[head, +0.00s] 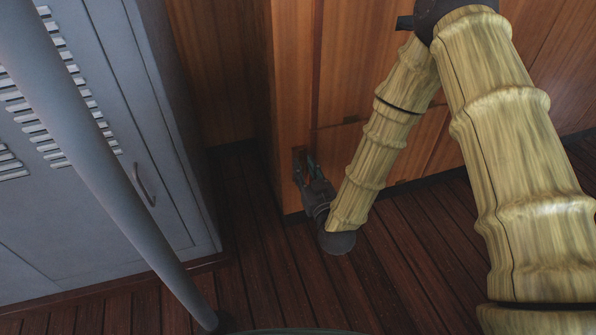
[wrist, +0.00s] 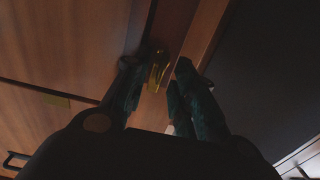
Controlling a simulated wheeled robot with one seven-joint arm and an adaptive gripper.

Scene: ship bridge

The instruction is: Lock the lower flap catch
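A small brass-coloured catch (wrist: 158,72) sits at the edge of a wooden panel in the wrist view. My gripper (wrist: 157,68) has its two dark fingers apart, one on each side of the catch, with a gap visible to each finger. Whether a finger touches it is too dark to tell. In the head view my gripper (head: 306,163) is low at the left front corner of the wooden cabinet, by the edge of the lower flap (head: 345,150). The catch cannot be made out there, behind the gripper.
A grey metal locker (head: 80,190) with louvres and a handle stands to the left. A grey pole (head: 120,180) crosses in front of it. The dark plank floor (head: 250,250) is clear between locker and cabinet. Another dark handle (wrist: 15,158) shows at lower left in the wrist view.

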